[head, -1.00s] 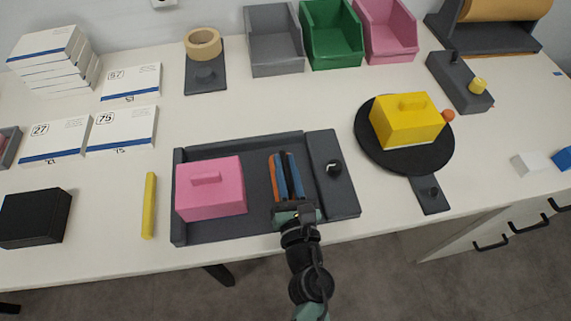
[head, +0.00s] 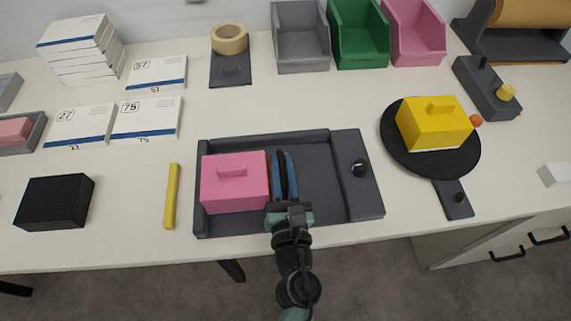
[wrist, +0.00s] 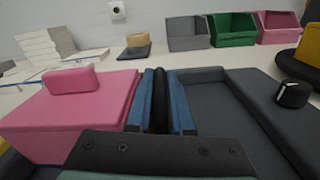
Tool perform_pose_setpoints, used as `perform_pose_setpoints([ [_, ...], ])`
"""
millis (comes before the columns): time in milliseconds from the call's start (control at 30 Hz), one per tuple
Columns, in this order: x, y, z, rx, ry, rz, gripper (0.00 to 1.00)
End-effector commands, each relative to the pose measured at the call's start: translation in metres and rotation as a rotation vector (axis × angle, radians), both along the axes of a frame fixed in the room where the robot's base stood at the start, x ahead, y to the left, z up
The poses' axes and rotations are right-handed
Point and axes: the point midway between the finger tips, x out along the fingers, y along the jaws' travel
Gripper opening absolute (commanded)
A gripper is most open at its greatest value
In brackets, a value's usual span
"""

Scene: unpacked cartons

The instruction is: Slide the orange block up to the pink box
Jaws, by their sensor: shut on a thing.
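The pink box (head: 234,183) with a top handle sits in the left end of the dark tray (head: 320,222); it also shows left in the wrist view (wrist: 70,110). My gripper (head: 284,178) points into the tray. Its two blue fingers are shut on a dark upright piece (wrist: 160,100); I cannot tell whether this belongs to the orange block.
The tray's right half is empty, with a dark block bearing a knob (head: 358,180) at its right end. A yellow bar (head: 171,196) and a black box (head: 54,201) lie to the left. A yellow box (head: 434,124) stands on a round dark plate to the right.

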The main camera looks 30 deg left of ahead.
Motion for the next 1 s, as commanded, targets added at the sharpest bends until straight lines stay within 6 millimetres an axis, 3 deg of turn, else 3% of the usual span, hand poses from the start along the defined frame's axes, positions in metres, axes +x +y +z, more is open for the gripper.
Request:
perform_pose_setpoints([
  [67,0.0004,-0.0007,-0.0001,0.002,0.002,-0.002,0.0],
  [100,0.0004,-0.0007,-0.0001,0.002,0.002,-0.002,0.26],
  [233,0.0002,-0.0005,-0.0002,0.002,0.001,-0.001,0.47],
  [1000,-0.0006,0.0015,-0.0003,0.0,0.0,0.008,0.47],
])
